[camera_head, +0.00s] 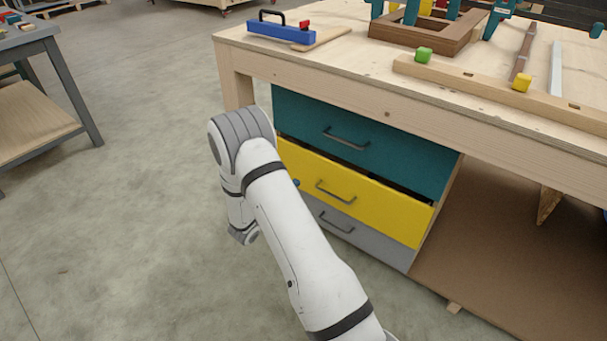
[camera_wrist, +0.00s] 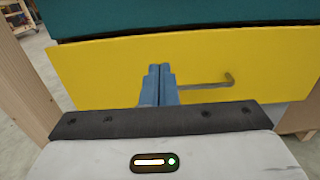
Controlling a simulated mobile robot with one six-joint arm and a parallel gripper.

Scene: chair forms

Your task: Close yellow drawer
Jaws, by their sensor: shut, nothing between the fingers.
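The yellow drawer (camera_head: 385,207) is the middle of three drawers under the workbench. Its front stands slightly out from the cabinet, with a dark gap along its top edge. Its dark bar handle (camera_head: 336,192) is on the front. In the wrist view the yellow front (camera_wrist: 240,62) fills the middle, and the handle (camera_wrist: 215,82) shows right of my gripper. My gripper (camera_wrist: 160,70) has its blue fingers together, empty, in front of the yellow face left of the handle. I cannot tell whether the fingertips touch it. In the head view my arm hides most of the gripper.
A teal drawer (camera_head: 360,135) is above and a grey drawer (camera_head: 365,238) below. The workbench top (camera_head: 350,63) overhangs them, with a blue tool (camera_head: 281,34) and wooden parts on it. A wooden leg (camera_wrist: 20,85) stands at left. The floor (camera_head: 130,240) at left is clear.

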